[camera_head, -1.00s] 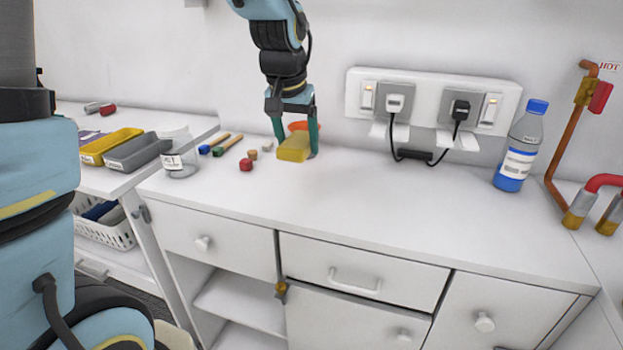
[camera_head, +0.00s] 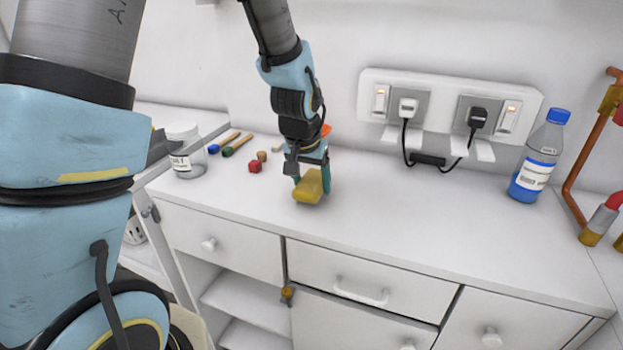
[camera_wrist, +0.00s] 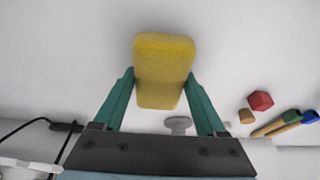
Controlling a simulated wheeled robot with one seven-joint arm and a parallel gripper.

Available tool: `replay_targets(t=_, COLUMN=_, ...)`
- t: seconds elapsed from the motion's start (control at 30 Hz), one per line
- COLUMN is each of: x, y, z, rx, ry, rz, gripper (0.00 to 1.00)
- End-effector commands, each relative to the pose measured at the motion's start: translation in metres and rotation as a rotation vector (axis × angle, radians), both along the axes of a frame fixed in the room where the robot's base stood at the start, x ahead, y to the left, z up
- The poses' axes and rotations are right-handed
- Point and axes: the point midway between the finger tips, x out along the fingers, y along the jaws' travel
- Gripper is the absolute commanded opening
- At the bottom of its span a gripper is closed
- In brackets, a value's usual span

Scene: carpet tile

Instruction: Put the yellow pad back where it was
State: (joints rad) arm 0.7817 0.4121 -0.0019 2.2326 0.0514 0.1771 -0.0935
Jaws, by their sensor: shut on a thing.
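The yellow pad (camera_head: 308,189) is a small sponge-like block in my gripper (camera_head: 311,182), over the white counter top. In the wrist view the yellow pad (camera_wrist: 164,70) sits between the two green fingers of my gripper (camera_wrist: 160,88), with its far end sticking out past the tips. The fingers are shut on its sides. In the head view the pad is tilted, and I cannot tell for sure how far it is above the counter. An orange thing (camera_head: 326,130) shows partly behind my gripper.
A red block (camera_head: 255,167), small wooden pieces and brushes with blue and green ends (camera_head: 237,145) lie left of my gripper. A clear jar (camera_head: 186,152) stands further left. Sockets with cables (camera_head: 440,112) and a blue-capped bottle (camera_head: 538,158) are on the right. The counter's middle is clear.

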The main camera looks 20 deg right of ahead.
Motion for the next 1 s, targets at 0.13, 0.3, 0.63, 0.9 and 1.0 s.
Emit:
replay_targets(t=0.13, x=0.0, y=0.0, z=0.0, rx=-0.001, ry=-0.001, rz=0.0, gripper=0.0)
replay_targets(t=0.3, x=0.0, y=0.0, z=-0.003, rx=0.0, ry=0.0, rz=0.0, gripper=0.0)
replay_targets(t=0.63, x=0.0, y=0.0, z=-0.013, rx=0.0, ry=0.0, rz=0.0, gripper=0.0)
replay_targets(t=0.9, x=0.0, y=0.0, z=-0.012, rx=0.0, ry=0.0, rz=0.0, gripper=0.91)
replay_targets(t=1.0, x=0.0, y=0.0, z=-0.012, rx=0.0, ry=0.0, rz=0.0, gripper=1.0)
